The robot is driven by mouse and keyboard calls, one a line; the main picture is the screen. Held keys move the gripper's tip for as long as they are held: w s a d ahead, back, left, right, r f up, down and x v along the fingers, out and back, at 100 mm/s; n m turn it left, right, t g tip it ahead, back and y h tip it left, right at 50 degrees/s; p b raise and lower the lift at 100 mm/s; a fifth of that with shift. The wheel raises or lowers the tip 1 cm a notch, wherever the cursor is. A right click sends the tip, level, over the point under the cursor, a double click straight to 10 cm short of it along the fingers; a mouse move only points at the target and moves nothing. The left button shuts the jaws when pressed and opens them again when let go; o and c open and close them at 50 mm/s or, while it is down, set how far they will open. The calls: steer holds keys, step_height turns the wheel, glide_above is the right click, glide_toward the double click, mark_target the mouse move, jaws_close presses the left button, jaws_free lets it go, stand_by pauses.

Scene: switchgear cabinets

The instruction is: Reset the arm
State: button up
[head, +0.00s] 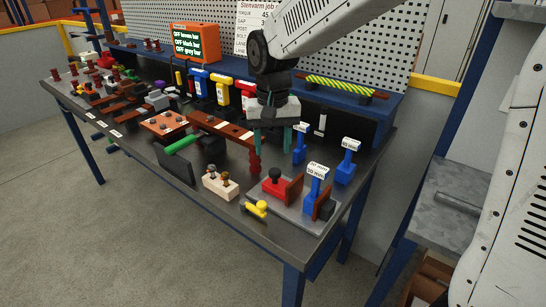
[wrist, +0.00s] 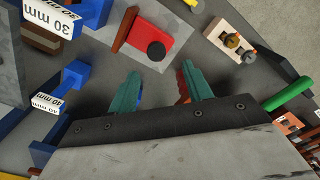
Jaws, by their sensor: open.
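My gripper (head: 271,142) hangs from my arm above the right half of the dark workbench, its green fingers pointing down. In the wrist view the two green fingers of my gripper (wrist: 163,93) stand apart with nothing held between them. A dark red bar (head: 221,128) with a red post under its end lies just left of and behind the fingers. I cannot tell how high the fingertips are above the bench.
A grey plate with a red block (head: 275,184) and blue 30 mm pieces (head: 316,190) stands at the front right. A wooden block (head: 220,185) and yellow piece (head: 256,209) lie near the front edge. An orange display (head: 194,43) and pegboard stand behind.

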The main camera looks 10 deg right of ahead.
steer(key=shift+r, duration=0.7)
steer(key=shift+s+d, duration=0.1)
steer(key=s+d+r, duration=0.5)
steer(key=s+d, duration=0.4)
steer(key=s, duration=0.3)
steer(key=s+d+f, duration=0.1)
steer(key=s+d, duration=0.1)
steer(key=s, duration=0.5)
steer(key=s+d+f+n+t, duration=0.1)
steer(key=s+d, duration=0.1)
steer(key=s, duration=0.5)
steer(key=shift+s+d, duration=0.3)
steer(key=shift+d, duration=0.1)
